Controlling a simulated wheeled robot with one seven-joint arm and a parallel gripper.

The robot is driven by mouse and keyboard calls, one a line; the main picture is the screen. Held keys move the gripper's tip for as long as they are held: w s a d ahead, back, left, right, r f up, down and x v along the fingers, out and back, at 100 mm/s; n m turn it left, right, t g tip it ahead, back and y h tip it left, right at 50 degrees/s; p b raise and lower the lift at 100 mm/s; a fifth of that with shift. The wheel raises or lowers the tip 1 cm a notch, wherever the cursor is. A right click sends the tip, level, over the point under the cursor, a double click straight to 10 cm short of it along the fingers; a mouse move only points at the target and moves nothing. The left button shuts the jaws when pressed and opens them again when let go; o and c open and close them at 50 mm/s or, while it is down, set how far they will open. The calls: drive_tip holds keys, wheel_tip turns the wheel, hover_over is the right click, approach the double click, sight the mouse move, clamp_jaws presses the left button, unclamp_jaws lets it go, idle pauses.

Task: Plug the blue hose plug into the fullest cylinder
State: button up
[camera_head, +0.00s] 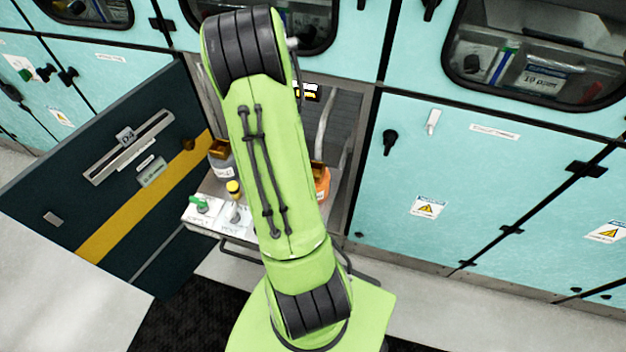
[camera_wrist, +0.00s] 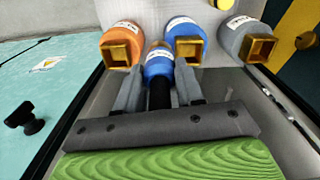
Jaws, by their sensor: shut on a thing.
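My gripper (camera_wrist: 159,78) is shut on the blue hose plug (camera_wrist: 158,64), which has a pale label band. A black hose (camera_wrist: 160,96) runs back from the plug between the fingers. Ahead are an orange cylinder (camera_wrist: 122,34), a blue cylinder (camera_wrist: 182,26) and a grey cylinder (camera_wrist: 238,36), each with a square brass fitting facing me. The plug points between the orange and blue cylinders, seemingly apart from both fittings. In the head view the grey cylinder (camera_head: 224,168) and orange cylinder (camera_head: 323,186) show either side of my arm, which hides the blue one and my gripper. Fill levels cannot be read.
The cylinders stand in an open cabinet bay. A dark door (camera_head: 90,175) with a yellow stripe stands open at left. White blocks with a green knob (camera_head: 202,205) and a yellow-topped part (camera_head: 234,188) sit at the bay's front. Turquoise cabinets (camera_head: 480,190) flank it.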

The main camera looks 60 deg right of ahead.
drive_tip(key=s+d+m+b, duration=0.2)
drive_tip(key=s+d+m, duration=0.25)
drive_tip(key=s, duration=0.35)
drive_tip(key=b, duration=0.2)
approach(321, 175)
drive_tip(key=shift+n, duration=0.25)
drive_tip(key=w+f, duration=0.1)
drive_tip(key=w+d+f, duration=0.1)
drive_tip(key=f, duration=0.3)
drive_tip(key=shift+w+d+f, duration=0.2)
drive_tip(key=shift+w, duration=0.2)
drive_tip(key=o, duration=1.1)
drive_tip(key=shift+o, duration=0.2)
